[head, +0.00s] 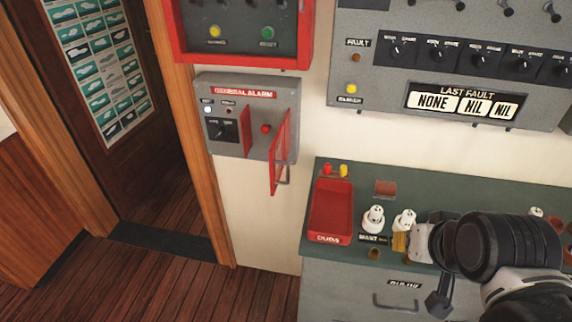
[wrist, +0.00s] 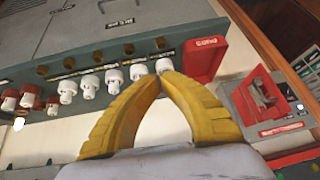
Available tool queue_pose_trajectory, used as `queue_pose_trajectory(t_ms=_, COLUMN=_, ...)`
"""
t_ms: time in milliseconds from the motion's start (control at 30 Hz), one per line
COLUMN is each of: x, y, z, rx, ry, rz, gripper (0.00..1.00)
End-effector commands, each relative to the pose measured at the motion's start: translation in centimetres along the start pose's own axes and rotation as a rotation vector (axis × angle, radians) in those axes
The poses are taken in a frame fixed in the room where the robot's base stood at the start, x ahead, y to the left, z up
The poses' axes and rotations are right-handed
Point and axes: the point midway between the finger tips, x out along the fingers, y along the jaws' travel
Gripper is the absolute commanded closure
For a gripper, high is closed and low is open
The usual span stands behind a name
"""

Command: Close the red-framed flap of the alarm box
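The grey alarm box (head: 228,142), labelled GENERAL ALARM, is on the wall left of centre in the head view. Its red-framed flap (head: 273,172) stands open, swung out from the box's right side, with a small handle at its lower end. A red button (head: 265,128) is exposed on the box. The box also shows upside down at the right of the wrist view (wrist: 240,104). My gripper (wrist: 159,79) has its yellow fingertips together with nothing visible between them. In the head view it is above the green counter, right of and lower than the flap, well apart from it.
The green counter (head: 340,176) carries a red tray (head: 331,212) and several white fuses (head: 373,219) near my gripper. A fault panel (head: 400,98) is on the wall above. A red-framed panel (head: 240,62) is right above the alarm box. The floor below the box is clear.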

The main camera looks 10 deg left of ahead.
Motion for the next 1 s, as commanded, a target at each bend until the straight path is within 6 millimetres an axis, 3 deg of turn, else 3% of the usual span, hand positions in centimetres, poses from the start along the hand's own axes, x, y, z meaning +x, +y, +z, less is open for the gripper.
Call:
queue_pose_trajectory(t_ms=133, x=-0.3, y=-1.9, z=-2.9, rx=0.317, ry=-0.083, rz=-0.07, gripper=1.0)
queue_pose_trajectory(t_ms=267, x=0.4, y=-4.8, z=-6.3, rx=0.758, ry=-0.231, rz=-0.147, gripper=1.0)
queue_pose_trajectory(t_ms=400, x=1.6, y=-7.8, z=-9.8, rx=1.221, ry=-0.44, rz=-0.19, gripper=1.0)
queue_pose_trajectory(t_ms=600, x=3.6, y=-10.9, z=-13.2, rx=1.709, ry=-0.736, rz=-0.17, gripper=1.0)
queue_pose_trajectory(t_ms=800, x=4.7, y=-12.1, z=-14.2, rx=1.908, ry=-0.89, rz=-0.129, gripper=1.0)
queue_pose_trajectory(t_ms=1000, x=6.1, y=-13.3, z=-13.7, rx=1.926, ry=-0.908, rz=-0.122, gripper=1.0)
